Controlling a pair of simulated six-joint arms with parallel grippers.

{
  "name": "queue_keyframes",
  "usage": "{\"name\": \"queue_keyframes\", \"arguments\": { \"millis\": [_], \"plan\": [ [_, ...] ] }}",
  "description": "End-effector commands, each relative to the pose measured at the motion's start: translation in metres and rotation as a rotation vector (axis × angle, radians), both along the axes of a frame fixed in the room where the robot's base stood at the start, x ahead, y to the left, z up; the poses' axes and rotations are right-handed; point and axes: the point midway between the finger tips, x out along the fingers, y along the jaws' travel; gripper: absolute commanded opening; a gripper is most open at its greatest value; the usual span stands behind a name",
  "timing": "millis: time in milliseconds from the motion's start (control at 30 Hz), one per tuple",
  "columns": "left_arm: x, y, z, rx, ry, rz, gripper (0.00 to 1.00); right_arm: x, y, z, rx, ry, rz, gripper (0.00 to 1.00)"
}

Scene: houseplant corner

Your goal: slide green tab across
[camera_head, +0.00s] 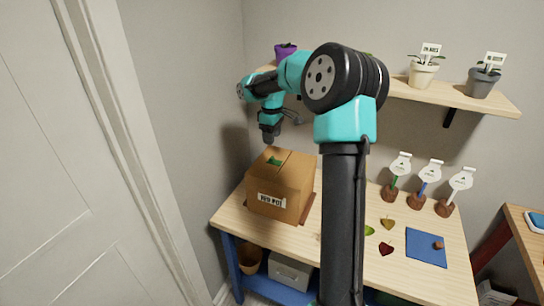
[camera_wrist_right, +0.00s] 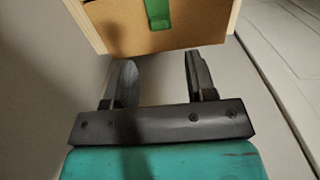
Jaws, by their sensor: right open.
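A brown cardboard box (camera_head: 293,188) with a white label on its front stands at the left of the wooden table. The green tab (camera_head: 274,161) lies on the box's top, by a dark slot line. My right gripper (camera_head: 268,141) hangs just above the back left of the box, pointing down. In the right wrist view the gripper (camera_wrist_right: 160,58) has its two fingers apart with nothing between them. My left gripper is not seen.
My arm hides the table's middle. On the table (camera_head: 400,273) are a blue mat (camera_head: 426,248), small leaf-shaped pieces (camera_head: 386,249) and several tagged stakes in brown bases (camera_head: 389,193) at the right. A wall shelf (camera_head: 450,99) holds potted plants. A white door (camera_head: 60,170) stands left.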

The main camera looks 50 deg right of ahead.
Motion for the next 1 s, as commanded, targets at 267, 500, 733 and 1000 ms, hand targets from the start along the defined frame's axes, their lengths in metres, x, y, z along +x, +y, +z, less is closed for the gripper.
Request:
{"name": "queue_keyframes", "arguments": {
  "millis": [267,500,733,1000],
  "plan": [
    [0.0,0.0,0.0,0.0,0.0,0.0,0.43,0.0,0.0,-0.049,0.002,0.002,0.001,0.51],
    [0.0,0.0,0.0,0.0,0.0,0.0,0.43,0.0,0.0,-0.082,0.001,0.001,0.0,0.51],
    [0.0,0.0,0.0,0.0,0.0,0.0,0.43,0.0,0.0,-0.091,0.001,-0.002,0.0,0.51],
    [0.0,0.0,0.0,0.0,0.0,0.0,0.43,0.0,0.0,-0.09,0.001,-0.002,0.0,0.44]
  ]
}}
